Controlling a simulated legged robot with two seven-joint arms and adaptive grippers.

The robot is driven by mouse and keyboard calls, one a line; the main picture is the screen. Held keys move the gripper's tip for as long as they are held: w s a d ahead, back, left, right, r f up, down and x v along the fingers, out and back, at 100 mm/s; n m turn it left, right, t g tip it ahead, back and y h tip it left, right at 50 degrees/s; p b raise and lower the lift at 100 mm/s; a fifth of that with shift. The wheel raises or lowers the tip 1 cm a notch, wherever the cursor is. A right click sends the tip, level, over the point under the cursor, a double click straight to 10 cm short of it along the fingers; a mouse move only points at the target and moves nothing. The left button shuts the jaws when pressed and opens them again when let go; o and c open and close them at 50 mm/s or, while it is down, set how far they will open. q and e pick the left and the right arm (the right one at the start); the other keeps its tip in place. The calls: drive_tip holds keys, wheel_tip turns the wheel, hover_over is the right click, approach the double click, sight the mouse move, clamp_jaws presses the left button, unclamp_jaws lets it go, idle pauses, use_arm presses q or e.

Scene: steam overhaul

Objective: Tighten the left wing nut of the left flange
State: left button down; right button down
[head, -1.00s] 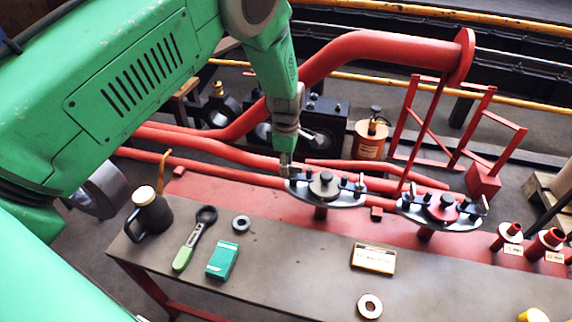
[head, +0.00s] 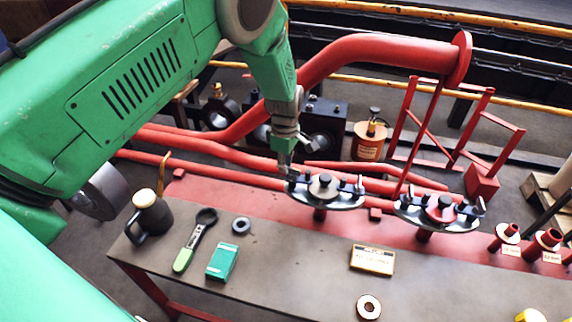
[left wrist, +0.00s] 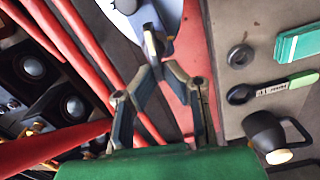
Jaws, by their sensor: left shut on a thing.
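The left flange (head: 325,202) is a round grey plate on a red stub at the back edge of the bench, with a dark knob in its middle. Its left wing nut (left wrist: 150,38) shows in the left wrist view at the flange's rim, between my fingertips. My left gripper (head: 286,168) comes down from above at the flange's left side. In the left wrist view my left gripper (left wrist: 157,62) has its fingers closed together on the wing nut. The fingers partly hide the nut in the head view. My right gripper is not in view.
A second flange (head: 410,214) stands to the right. Red pipes (head: 220,145) run behind the bench (head: 290,265). A black jug (head: 153,218), a green-handled wrench (head: 186,255), a green box (head: 222,261) and a ring (head: 241,226) lie at left. The bench's front middle is clear.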

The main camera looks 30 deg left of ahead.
use_arm(q)
drive_tip(key=shift+w+d+r+m+p, duration=0.1)
drive_tip(key=shift+w+d+m+p, duration=0.3)
drive_tip(key=shift+m, duration=2.3)
drive_tip(key=shift+w+d+r+m+p, duration=0.1)
drive_tip(key=shift+w+m, duration=0.55)
drive_tip(key=shift+m, duration=2.05)
drive_tip(key=shift+w+d+m+p, duration=0.2)
drive_tip(key=shift+w+m, duration=0.3)
drive_tip(key=shift+m, duration=2.2)
drive_tip(key=shift+d, duration=0.1)
drive_tip(key=c, duration=1.8)
unclamp_jaws()
drive_tip(key=shift+o, duration=0.6)
drive_tip(key=shift+f, duration=0.15)
drive_tip(key=shift+s, duration=0.1)
